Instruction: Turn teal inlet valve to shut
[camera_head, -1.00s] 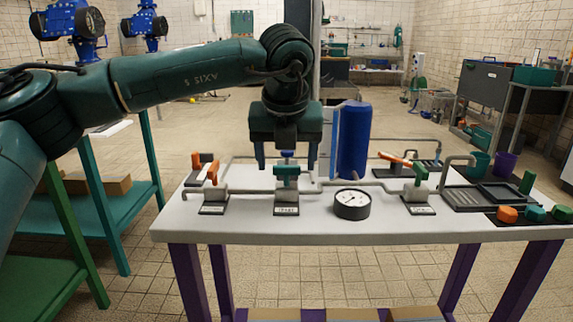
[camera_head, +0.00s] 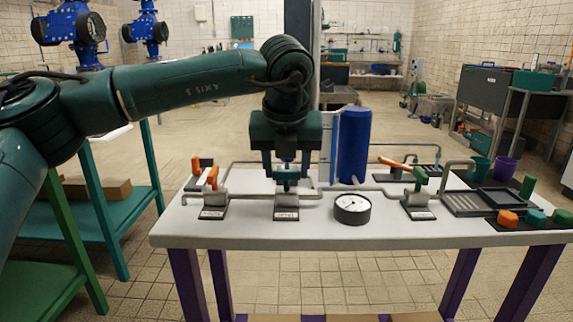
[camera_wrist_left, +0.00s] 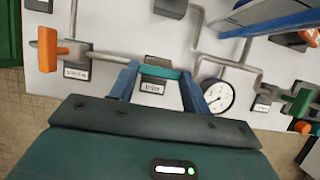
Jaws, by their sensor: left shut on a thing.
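The teal inlet valve (camera_head: 287,177) stands on the white table (camera_head: 240,225), in the middle of the front row, with a small label plate at its base. My left gripper (camera_head: 286,174) points straight down over it, its two fingers at the two ends of the teal handle. The left wrist view shows the teal handle (camera_wrist_left: 160,71) lying crosswise between the blue-grey fingers of my left gripper (camera_wrist_left: 158,84). The gripper is shut on the handle. The valve body is partly hidden behind the handle. My right gripper is in neither view.
An orange-handled valve (camera_head: 213,180) stands to the left and a green-handled valve (camera_head: 420,181) to the right. A round gauge (camera_head: 352,207) sits right of the teal valve. A tall blue cylinder (camera_head: 354,145) rises behind. Pipes link the valves.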

